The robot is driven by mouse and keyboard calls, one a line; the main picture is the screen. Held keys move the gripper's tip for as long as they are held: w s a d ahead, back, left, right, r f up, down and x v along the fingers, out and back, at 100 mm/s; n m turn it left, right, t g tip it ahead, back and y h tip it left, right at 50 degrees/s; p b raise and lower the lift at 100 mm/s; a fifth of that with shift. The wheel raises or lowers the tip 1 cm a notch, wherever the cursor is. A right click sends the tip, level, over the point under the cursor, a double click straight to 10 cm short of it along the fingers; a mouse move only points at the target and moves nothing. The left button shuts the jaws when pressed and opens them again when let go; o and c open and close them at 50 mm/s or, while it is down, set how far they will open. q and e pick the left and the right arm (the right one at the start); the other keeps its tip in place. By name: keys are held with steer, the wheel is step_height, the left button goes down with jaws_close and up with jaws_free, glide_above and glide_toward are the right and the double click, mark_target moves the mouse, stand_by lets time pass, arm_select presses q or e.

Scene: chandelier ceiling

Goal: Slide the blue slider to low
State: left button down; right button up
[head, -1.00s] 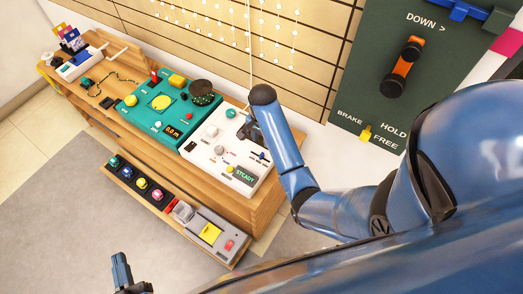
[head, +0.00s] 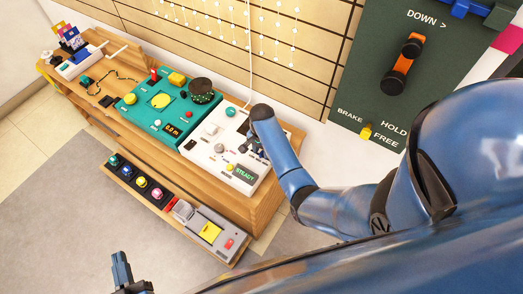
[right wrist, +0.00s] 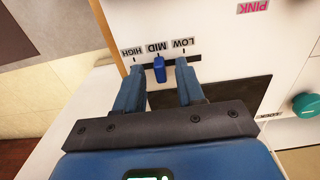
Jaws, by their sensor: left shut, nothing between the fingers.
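The blue slider (right wrist: 159,69) stands under the MID label (right wrist: 159,49) on the white panel. The HIGH label (right wrist: 133,51) is to its left and the LOW label (right wrist: 182,43) to its right in the right wrist view. My right gripper (right wrist: 158,75) is open, one finger on each side of the slider, with gaps visible; I cannot tell any contact. In the head view my right gripper is mostly hidden by its arm over the white panel (head: 215,153). My left gripper (head: 121,268) is shut and empty at the bottom left.
A teal panel (head: 150,113) stands beside the white one on the wooden bench (head: 260,208). A lower shelf holds several coloured buttons and a grey box (head: 208,238). A dark green board (head: 375,60) hangs on the right. Grey floor (head: 60,220) is clear at the left.

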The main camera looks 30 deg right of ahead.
steer(key=shift+c, duration=0.4)
jaws_close()
steer(key=shift+w, duration=0.1)
steer(key=w+a, duration=0.1)
steer(key=w+b, duration=0.1)
steer(key=w, duration=0.1)
steer(key=shift+a+f, duration=0.1)
steer(key=shift+a, duration=0.25)
steer(key=shift+s, duration=0.1)
steer(key=shift+c, duration=1.9)
jaws_free()
steer(key=o, duration=0.5)
steer(key=shift+a, duration=0.1)
steer(key=shift+c, duration=0.2)
